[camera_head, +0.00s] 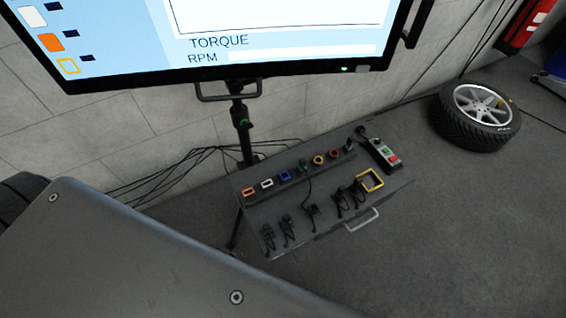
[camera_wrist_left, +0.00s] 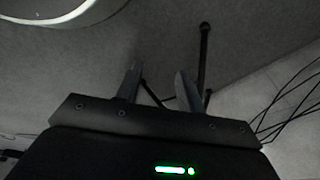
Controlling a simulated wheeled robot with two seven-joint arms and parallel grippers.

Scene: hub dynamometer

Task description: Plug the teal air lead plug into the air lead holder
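A grey sloped panel (camera_head: 275,208) on a stand carries a row of small coloured frames and several black pieces with cables. A small teal piece (camera_head: 301,167) is in the upper row between the blue and yellow ones, with a dark cable running down from it. It is too small to tell whether it is the plug or a socket, and I cannot single out the air lead holder. My left gripper (camera_wrist_left: 158,88) shows in the left wrist view, its two fingers apart with nothing between them. It points at the floor and a stand leg. My right gripper is not in view.
A screen (camera_head: 230,50) on a pole stands behind the panel. A button box (camera_head: 380,154) and a yellow frame (camera_head: 370,181) are at its right, with a handle (camera_head: 362,219) in front. A tyre (camera_head: 478,113) lies at the right. A large grey surface (camera_head: 130,250) fills the lower left.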

